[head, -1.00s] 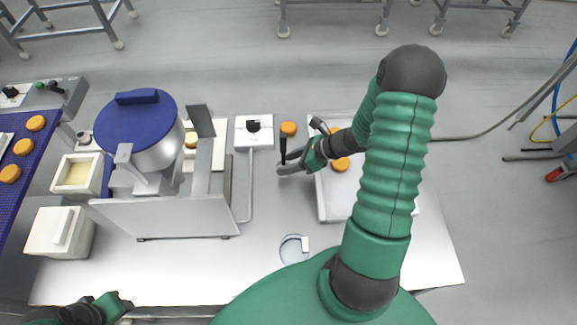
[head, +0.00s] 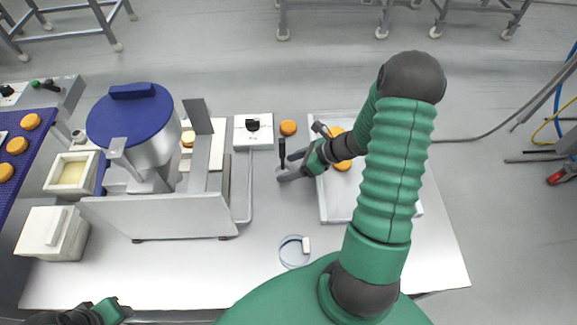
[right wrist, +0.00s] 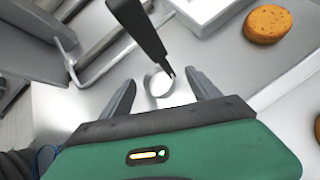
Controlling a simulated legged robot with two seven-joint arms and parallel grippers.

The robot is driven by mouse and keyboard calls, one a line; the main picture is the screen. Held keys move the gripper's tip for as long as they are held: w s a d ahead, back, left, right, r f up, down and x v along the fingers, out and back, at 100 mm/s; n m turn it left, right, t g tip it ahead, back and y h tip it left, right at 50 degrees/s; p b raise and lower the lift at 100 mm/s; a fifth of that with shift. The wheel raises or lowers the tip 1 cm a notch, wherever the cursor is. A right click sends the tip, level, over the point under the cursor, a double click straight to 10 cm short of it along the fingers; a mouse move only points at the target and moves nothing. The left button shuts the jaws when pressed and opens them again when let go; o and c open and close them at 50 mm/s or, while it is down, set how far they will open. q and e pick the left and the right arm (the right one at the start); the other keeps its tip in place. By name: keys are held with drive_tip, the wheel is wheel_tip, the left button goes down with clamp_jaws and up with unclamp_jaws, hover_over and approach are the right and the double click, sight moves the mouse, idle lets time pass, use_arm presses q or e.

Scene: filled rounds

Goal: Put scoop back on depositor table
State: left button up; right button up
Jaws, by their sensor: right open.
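The scoop (head: 282,149) has a black handle standing up from the depositor table (head: 270,215), to the right of the blue-lidded depositor (head: 131,116). The right wrist view shows the handle (right wrist: 138,27) leaning and a small round silver part (right wrist: 158,84) at its lower end. My right gripper (head: 284,174) is open and low over the table at the scoop. In the right wrist view its fingers (right wrist: 162,93) lie either side of the silver part, with gaps. My left gripper (head: 122,308) is at the lower left edge, away from the scoop; its jaws are unclear.
A white control box (head: 253,131) and an orange round (head: 288,128) stand behind the scoop. A white tray (head: 337,207) with orange rounds lies to the right, under my right arm. A pale blue ring-shaped item (head: 293,252) is nearer me. The table front is mostly clear.

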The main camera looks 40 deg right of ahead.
drive_tip(key=p+v, duration=0.1)
drive_tip(key=v, duration=1)
drive_tip(key=shift+r, duration=0.1)
drive_tip(key=a+r+n+g+h, duration=0.2)
drive_tip(key=a+n+g+h, duration=0.3)
drive_tip(key=a+n, duration=1.8)
drive_tip(key=shift+n+h, duration=0.3)
drive_tip(key=shift+n, duration=3.9)
drive_tip(key=shift+w+d, duration=0.1)
drive_tip(key=shift+d, duration=0.2)
drive_tip(key=shift+a, duration=0.15)
